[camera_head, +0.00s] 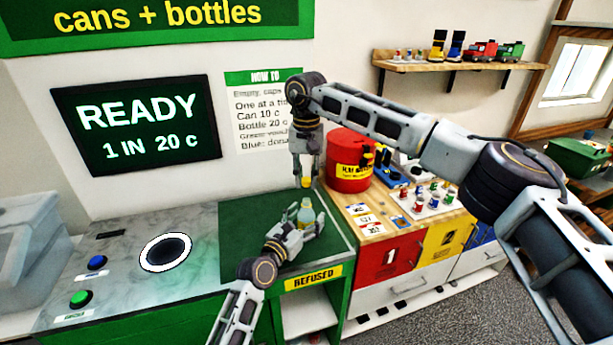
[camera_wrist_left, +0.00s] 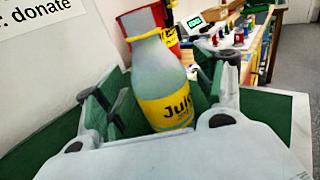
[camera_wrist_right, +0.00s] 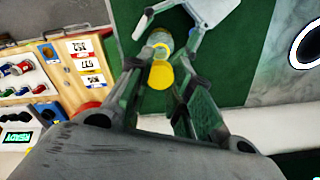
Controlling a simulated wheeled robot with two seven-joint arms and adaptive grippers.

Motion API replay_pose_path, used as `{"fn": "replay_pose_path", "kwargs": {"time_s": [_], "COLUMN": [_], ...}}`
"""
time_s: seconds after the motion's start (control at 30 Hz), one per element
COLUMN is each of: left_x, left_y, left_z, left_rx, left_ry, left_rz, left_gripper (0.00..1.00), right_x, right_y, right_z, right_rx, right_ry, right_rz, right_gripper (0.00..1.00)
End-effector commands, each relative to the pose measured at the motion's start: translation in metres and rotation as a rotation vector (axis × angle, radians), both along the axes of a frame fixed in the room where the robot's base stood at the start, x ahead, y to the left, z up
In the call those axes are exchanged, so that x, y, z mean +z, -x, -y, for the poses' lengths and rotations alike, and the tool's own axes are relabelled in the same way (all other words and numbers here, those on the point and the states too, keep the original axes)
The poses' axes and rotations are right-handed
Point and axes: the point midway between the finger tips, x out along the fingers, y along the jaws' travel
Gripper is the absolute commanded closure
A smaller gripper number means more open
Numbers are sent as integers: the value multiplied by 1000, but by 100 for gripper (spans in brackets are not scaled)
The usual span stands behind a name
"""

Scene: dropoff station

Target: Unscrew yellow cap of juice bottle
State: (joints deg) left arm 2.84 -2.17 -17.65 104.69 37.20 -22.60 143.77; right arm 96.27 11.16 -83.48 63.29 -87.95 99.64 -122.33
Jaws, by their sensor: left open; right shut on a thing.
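The juice bottle (camera_head: 305,213) stands upright on the green counter mat. In the left wrist view the bottle (camera_wrist_left: 155,70) shows a yellow "Juice" label and a bare pale neck with no cap on it. My left gripper (camera_head: 303,225) is open, its fingers on either side of the bottle. My right gripper (camera_head: 306,177) points down above the bottle and is shut on the yellow cap (camera_head: 306,182). In the right wrist view the cap (camera_wrist_right: 161,76) sits between the fingertips, with the bottle (camera_wrist_right: 159,42) beyond it. In the head view a gap shows between cap and bottle.
Left is a marble top with a round hole (camera_head: 165,252), a blue button (camera_head: 97,262) and a green button (camera_head: 80,298). A "REFUSED" shelf (camera_head: 313,278) is below.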

Motion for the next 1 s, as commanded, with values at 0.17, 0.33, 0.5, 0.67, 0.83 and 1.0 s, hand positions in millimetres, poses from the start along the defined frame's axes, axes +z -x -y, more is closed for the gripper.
{"fn": "replay_pose_path", "kwargs": {"time_s": [0.17, 0.33, 0.5, 0.67, 0.83, 1.0], "left_x": [0, -1, -1, -1, -1, -1], "left_y": [6, 17, 30, 43, 56, 70], "left_z": [-4, -10, -19, -26, -34, -43], "left_rx": [0, 0, 1, 1, 0, 1], "left_ry": [0, 0, 0, 0, -1, 0], "left_rz": [0, -1, -2, -1, -1, -2], "left_gripper": [31, 31, 31, 31, 31, 31], "right_x": [0, 0, 0, 0, 0, 0], "right_y": [0, 0, 0, 0, 0, 0], "right_z": [0, 0, 0, 0, 0, 0], "right_rx": [0, 0, 0, 0, 0, 0], "right_ry": [0, 0, 0, 0, 0, 0], "right_rz": [0, 0, 0, 0, 0, 0], "right_gripper": [100, 100, 100, 100, 100, 100]}}
